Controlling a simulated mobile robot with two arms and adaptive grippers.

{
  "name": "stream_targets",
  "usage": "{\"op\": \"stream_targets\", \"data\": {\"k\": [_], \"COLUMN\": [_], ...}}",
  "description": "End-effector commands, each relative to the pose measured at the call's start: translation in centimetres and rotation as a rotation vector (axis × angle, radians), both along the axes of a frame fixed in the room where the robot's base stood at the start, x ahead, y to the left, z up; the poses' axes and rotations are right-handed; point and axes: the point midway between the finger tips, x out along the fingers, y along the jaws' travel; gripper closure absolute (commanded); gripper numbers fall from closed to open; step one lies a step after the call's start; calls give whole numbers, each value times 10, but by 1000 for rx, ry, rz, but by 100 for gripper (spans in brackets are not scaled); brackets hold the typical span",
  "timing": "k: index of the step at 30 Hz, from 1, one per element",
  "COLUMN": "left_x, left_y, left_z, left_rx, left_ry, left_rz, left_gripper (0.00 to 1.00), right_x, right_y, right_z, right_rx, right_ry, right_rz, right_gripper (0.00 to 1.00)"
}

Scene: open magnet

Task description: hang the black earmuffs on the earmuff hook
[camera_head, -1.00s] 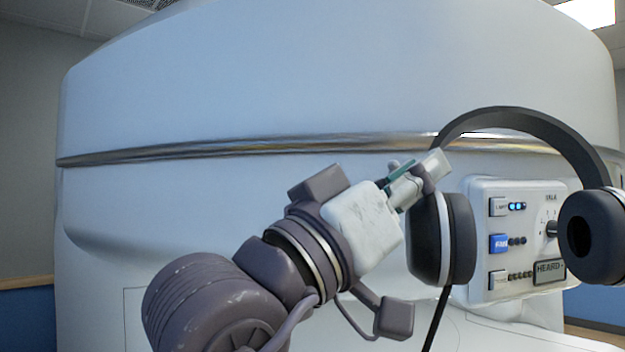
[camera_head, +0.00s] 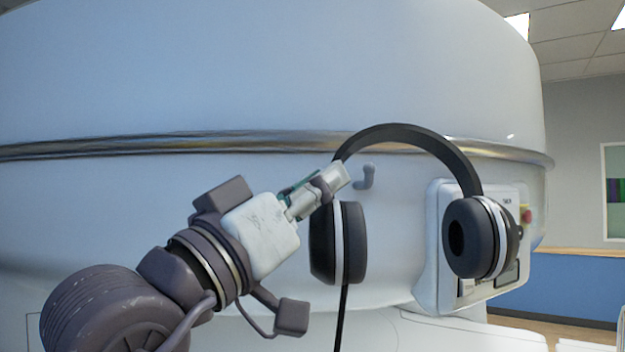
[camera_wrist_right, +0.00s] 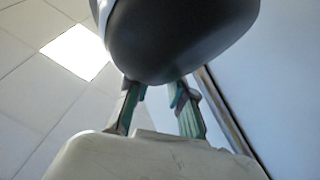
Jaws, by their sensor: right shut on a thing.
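The black earmuffs (camera_head: 412,136) hang upright in the head view, with the headband arched on top and two black cups with white bands below. My right gripper (camera_head: 332,182) is shut on the headband's left end, just above the left cup. In the right wrist view, a dark cup (camera_wrist_right: 180,35) fills the top between the fingers (camera_wrist_right: 160,108). The grey earmuff hook (camera_head: 366,177) sticks out of the white magnet housing. In the picture it shows inside the arch, below the band and right of my fingers. The depth between band and hook is hard to tell. My left gripper is out of view.
The large white magnet housing (camera_head: 250,75) with a metallic trim strip fills most of the head view. A control panel (camera_head: 440,250) stands partly behind the right cup. A black cable (camera_head: 342,315) hangs below the left cup. Open room shows at the far right.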

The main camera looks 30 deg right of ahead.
Motion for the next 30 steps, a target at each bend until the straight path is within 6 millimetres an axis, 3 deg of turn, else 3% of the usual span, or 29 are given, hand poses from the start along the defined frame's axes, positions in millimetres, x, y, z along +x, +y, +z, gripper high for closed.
{"op": "stream_targets", "data": {"k": [5,14,30], "left_x": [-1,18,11], "left_y": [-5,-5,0], "left_z": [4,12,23], "left_rx": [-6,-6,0], "left_ry": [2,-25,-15], "left_rz": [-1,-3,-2], "left_gripper": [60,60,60], "right_x": [10,26,54], "right_y": [-5,-14,-29], "right_z": [0,-1,-4], "right_rx": [-2,-2,-3], "right_ry": [3,3,3], "right_rz": [-2,-2,-2], "right_gripper": [100,100,100]}}
